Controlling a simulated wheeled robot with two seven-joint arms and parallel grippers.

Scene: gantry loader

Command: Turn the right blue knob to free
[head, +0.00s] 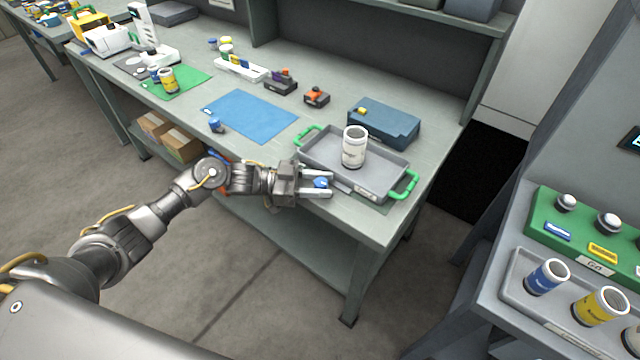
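The right blue knob (321,182) sits at the front edge of the workbench, just left of the grey tray, and is partly hidden by my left gripper. My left gripper (318,184) reaches in from the left with one finger on each side of this knob. Its fingers are spread, but I cannot tell whether they touch the knob. A second blue knob (216,125) is farther left along the front edge, by the blue mat. The knob's marks are too small to read. My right gripper is not in view.
The grey tray (383,188) with green handles holds a white canister (354,147). A dark blue box (385,124) lies behind it. A blue mat (252,115) lies left. At right, a grey stand holds a green panel (575,235) and blue and yellow canisters.

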